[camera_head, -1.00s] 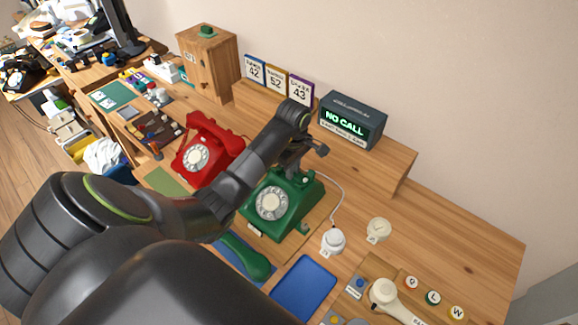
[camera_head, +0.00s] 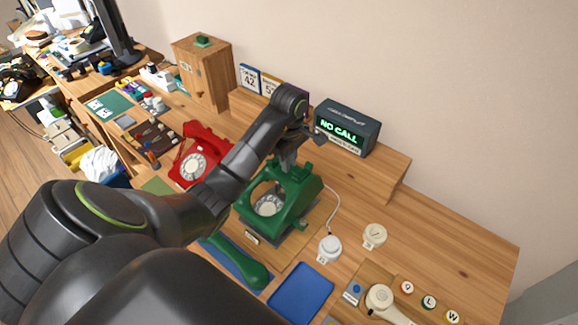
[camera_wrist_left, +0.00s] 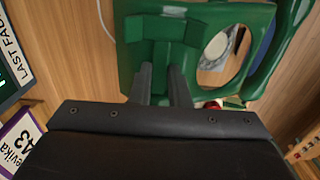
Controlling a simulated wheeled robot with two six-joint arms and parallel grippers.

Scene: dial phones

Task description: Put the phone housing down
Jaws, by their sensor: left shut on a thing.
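The green phone housing (camera_head: 304,190) is a shell with a round hole in its face, held slightly tilted above the phone's base. My left gripper (camera_head: 290,158) is shut on its upper back part. The wrist view shows the housing (camera_wrist_left: 138,65) between and around my fingertips (camera_wrist_left: 162,74). The pale rotary dial (camera_head: 268,205) sits below and shows through the hole. The housing looks clear of the base. My right gripper is not in view.
The green handset (camera_head: 240,264) lies on a blue mat, front left. An empty blue tray (camera_head: 302,292) lies in front. A white round part (camera_head: 329,249) stands to the right. A red phone (camera_head: 207,150) is at left. The NO CALL display (camera_head: 347,127) stands behind.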

